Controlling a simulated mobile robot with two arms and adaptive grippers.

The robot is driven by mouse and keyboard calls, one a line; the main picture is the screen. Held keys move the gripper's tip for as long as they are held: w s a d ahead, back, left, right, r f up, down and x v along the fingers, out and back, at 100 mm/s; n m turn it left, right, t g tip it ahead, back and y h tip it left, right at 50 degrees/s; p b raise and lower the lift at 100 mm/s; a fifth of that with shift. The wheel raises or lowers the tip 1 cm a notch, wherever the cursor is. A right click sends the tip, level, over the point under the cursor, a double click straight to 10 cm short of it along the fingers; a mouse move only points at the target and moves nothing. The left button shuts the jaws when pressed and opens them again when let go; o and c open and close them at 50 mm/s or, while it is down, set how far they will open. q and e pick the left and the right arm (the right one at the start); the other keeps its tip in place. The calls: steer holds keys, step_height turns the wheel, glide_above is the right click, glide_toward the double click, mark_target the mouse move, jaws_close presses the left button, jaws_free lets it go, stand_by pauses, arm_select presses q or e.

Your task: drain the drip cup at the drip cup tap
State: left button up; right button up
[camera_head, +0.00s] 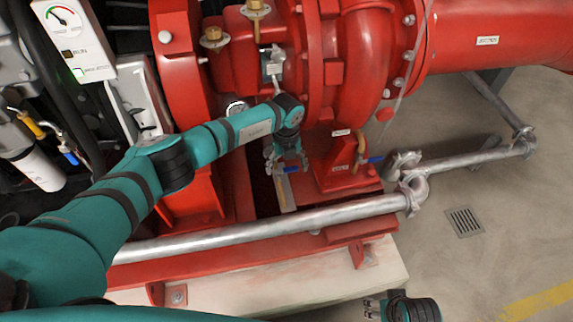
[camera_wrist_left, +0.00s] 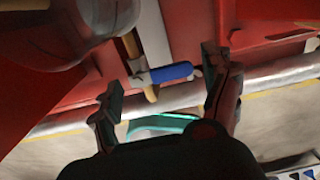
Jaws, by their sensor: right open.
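My left gripper (camera_head: 288,163) is open and points down at the pump's red base. In the left wrist view, a small tap with a blue lever (camera_wrist_left: 165,73) and a brass-coloured body lies between the spread fingers of the left gripper (camera_wrist_left: 161,77), with a gap on both sides. The lever lies roughly across the pipe. In the head view, the gripper mostly hides this tap. My right gripper (camera_head: 371,309) is open and empty at the bottom edge of the head view, away from the pump.
A grey pipe (camera_head: 270,228) runs along the front of the red base. The floor around the drain grate (camera_head: 464,222) is clear. A gauge panel (camera_head: 72,38) stands upper left.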

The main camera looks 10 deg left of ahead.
mark_target(286, 169)
arm_select(q)
steer(key=shift+o, duration=0.7)
steer(key=shift+r, duration=0.2)
step_height(286, 169, up, 12)
steer(key=shift+f, duration=0.2)
steer(key=shift+f, duration=0.1)
